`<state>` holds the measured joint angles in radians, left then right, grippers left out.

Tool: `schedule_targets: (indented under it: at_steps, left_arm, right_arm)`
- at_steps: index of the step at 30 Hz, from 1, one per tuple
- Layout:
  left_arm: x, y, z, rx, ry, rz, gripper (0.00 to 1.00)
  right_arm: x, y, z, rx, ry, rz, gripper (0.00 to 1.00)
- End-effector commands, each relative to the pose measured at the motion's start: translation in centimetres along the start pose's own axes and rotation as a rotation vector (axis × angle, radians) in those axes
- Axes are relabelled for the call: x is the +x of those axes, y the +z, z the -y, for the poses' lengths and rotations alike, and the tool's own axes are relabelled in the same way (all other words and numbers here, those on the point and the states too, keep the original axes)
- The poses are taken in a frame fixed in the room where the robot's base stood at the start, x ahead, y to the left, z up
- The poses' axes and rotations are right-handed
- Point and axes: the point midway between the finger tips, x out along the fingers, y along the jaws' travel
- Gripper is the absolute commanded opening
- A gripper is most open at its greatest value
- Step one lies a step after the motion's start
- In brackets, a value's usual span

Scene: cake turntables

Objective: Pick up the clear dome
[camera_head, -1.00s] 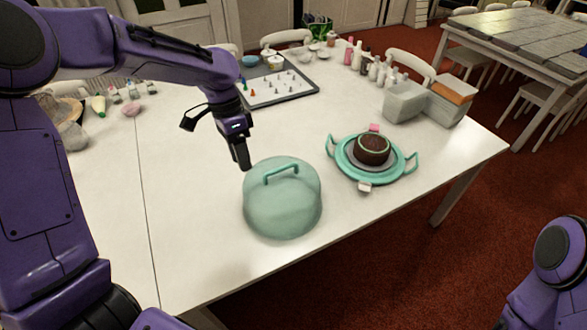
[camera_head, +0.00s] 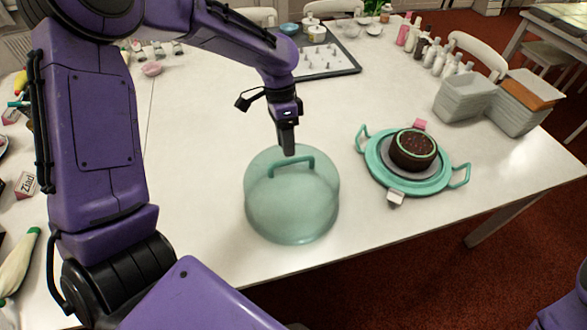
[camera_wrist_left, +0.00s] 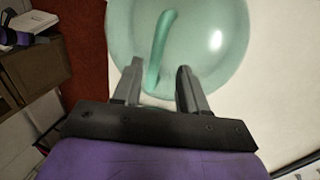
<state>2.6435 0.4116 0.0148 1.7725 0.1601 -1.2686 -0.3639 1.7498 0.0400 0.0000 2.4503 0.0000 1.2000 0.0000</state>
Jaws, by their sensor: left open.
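The clear dome (camera_head: 292,205) is a translucent green-tinted cover standing on the white table, with a green bar handle (camera_head: 291,166) on top. My left gripper (camera_head: 287,150) is at the far edge of the dome in the head view, close to the handle, pointing down. In the left wrist view the gripper (camera_wrist_left: 155,85) is open, and the near end of the handle (camera_wrist_left: 160,50) shows between its fingertips. I cannot tell whether the fingers touch it. Only a bit of my right arm shows at the lower right; its gripper is out of view.
Right of the dome, a green two-handled turntable (camera_head: 378,171) bears a chocolate cake (camera_head: 413,150). Grey containers (camera_head: 465,98) and white bottles (camera_head: 440,60) stand further back. A dark tray (camera_head: 345,64) lies behind. The table around the dome is clear.

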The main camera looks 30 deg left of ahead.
Motion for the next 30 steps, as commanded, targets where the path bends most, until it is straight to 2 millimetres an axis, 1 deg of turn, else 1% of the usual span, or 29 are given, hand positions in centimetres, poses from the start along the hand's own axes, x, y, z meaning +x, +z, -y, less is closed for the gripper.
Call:
schedule_targets:
  at_steps: [5, 9, 12, 19, 20, 21, 23, 30]
  left_arm:
    - [2.1, -0.2, -0.3, 0.001, 0.003, 0.003, 0.42]
    - [4.7, -0.7, -0.5, -0.002, 0.002, 0.004, 0.42]
    - [5.8, -0.7, -0.5, -0.002, -0.001, 0.0, 0.42]
    - [6.1, -0.7, -0.4, -0.001, -0.002, -0.001, 0.42]
    - [6.1, -0.7, -0.4, -0.002, -0.002, -0.001, 0.33]
    - [6.1, -0.7, -0.4, -0.002, -0.002, -0.001, 0.2]
    - [6.1, -0.7, -0.4, -0.002, -0.002, -0.001, 0.0]
    - [6.0, -0.7, -0.4, -0.002, -0.002, -0.002, 0.0]
  right_arm:
    - [-0.5, -0.2, 0.0, 0.0, 0.0, 0.0, 0.43]
    - [-1.0, -0.4, -0.1, 0.0, 0.0, 0.0, 0.43]
    - [-1.1, -0.5, -0.1, 0.0, 0.0, 0.0, 0.43]
    - [-1.0, -0.4, -0.1, 0.0, 0.0, 0.0, 0.43]
    - [-1.0, -0.4, -0.1, 0.0, 0.0, 0.0, 0.43]
    - [-1.0, -0.4, -0.1, 0.0, 0.0, 0.0, 0.43]
    - [-1.0, -0.4, -0.1, 0.0, 0.0, 0.0, 0.43]
    - [-1.0, -0.4, -0.1, 0.0, 0.0, 0.0, 0.43]
